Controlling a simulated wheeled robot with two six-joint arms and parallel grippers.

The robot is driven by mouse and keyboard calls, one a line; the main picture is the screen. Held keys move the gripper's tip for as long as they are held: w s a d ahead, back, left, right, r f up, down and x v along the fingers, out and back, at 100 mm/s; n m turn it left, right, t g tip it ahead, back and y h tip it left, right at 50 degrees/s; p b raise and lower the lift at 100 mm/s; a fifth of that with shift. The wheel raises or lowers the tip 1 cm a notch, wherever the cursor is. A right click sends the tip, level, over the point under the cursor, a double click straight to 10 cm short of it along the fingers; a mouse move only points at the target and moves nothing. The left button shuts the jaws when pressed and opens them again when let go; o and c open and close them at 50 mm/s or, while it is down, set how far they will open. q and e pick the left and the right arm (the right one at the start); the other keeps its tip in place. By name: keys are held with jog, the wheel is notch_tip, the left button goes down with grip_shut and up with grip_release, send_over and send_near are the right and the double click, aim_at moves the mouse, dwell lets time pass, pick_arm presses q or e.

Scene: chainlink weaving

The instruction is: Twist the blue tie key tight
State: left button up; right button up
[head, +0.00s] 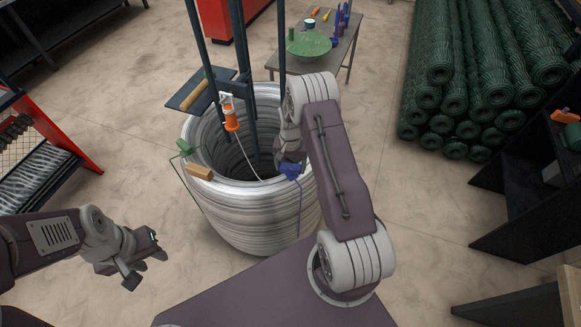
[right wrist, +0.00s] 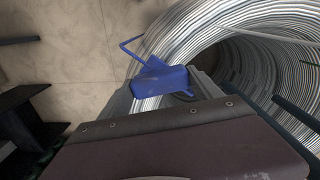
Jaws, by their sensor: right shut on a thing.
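The blue tie key (head: 291,170) is at the right part of the rim of the big wire coil (head: 245,215), with a thin blue strand hanging down the coil's outside. In the right wrist view the blue key (right wrist: 160,82) sits between my right gripper's fingers (right wrist: 158,90), against the coil's silvery rim (right wrist: 205,35). My right gripper (head: 290,160) is shut on the blue key; its fingertips are partly hidden in the head view. My left gripper (head: 143,268) is empty, left of the coil and apart from it, with its fingers spread.
A green tie (head: 185,147) and a tan block (head: 199,172) are on the coil's left rim. An orange-handled tool (head: 231,118) hangs over the coil by dark posts (head: 240,50). A table with a green bowl (head: 308,44) stands behind. Green mesh rolls (head: 455,75) lie at right.

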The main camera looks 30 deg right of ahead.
aim_at(290, 166)
jog(key=shift+w+r+m, duration=0.1)
jog(key=shift+m, duration=0.5)
jog(key=o, duration=1.4)
jog(key=shift+c, duration=0.2)
jog(key=shift+r, duration=0.25)
notch_tip(290, 166, up, 9)
jog(key=shift+f+b, duration=0.2)
jog(key=shift+b, duration=0.85)
